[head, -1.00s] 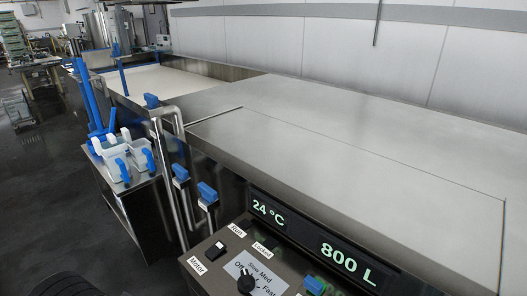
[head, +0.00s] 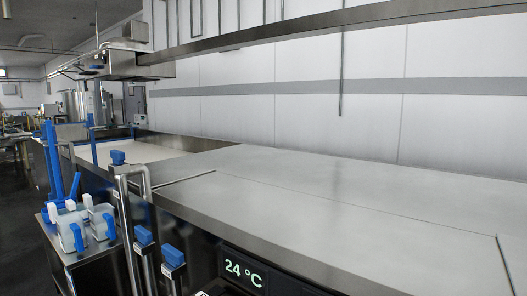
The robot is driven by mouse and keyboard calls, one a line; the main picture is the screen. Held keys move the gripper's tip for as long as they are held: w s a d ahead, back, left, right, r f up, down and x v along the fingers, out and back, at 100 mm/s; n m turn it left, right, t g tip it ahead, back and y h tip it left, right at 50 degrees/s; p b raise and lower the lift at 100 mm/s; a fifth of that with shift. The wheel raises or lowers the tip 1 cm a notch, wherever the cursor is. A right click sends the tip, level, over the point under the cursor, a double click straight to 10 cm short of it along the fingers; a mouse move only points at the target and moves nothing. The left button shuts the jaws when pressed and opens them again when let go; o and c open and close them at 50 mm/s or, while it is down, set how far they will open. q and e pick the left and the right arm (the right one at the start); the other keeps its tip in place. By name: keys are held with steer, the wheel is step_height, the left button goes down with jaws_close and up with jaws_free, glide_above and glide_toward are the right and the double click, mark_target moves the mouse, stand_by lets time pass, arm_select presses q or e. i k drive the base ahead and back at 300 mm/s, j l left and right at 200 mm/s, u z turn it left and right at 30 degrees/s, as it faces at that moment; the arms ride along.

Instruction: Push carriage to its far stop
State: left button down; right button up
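A metal carriage-like housing (head: 122,62) hangs at the upper left in the head view, at the left end of a long steel overhead beam (head: 330,32). I cannot tell for sure that it is the carriage. The beam runs above the steel vat, from the upper right toward the left. A thin vertical rod (head: 341,75) hangs in front of the wall. Neither of my grippers is in view.
A long flat steel cover (head: 330,210) fills the foreground, with an open white-filled vat (head: 140,152) beyond. Blue-handled valves (head: 144,236) and pipes stand at its front. A cart (head: 90,262) with blue-handled white scoops (head: 70,217) is at left. A display reads 24 °C (head: 243,272).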

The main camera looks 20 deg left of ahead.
mark_target(120, 54)
steer(key=k+j+u, duration=0.1)
steer(key=j+u, duration=0.15)
steer(key=u, duration=0.2)
steer(key=j+u, duration=0.25)
steer(key=u, duration=0.15)
steer(key=j+u, duration=0.25)
steer(key=u, duration=0.2)
steer(key=j+u, duration=0.25)
steer(key=u, duration=0.2)
steer(key=i+j+u, duration=0.2)
steer(key=u, duration=0.15)
steer(key=i+j+u, duration=0.1)
steer(key=i+u, duration=0.3)
steer(key=i+z, duration=0.25)
steer(key=i, duration=3.4)
steer(key=i+z, duration=0.25)
steer(key=i, duration=0.2)
steer(key=i+j+z, duration=0.2)
steer(key=i, duration=0.2)
steer(key=i+z, duration=0.25)
steer(key=i, duration=0.2)
steer(key=i+j+z, duration=0.25)
steer(key=i+j, duration=0.05)
steer(key=i, duration=0.1)
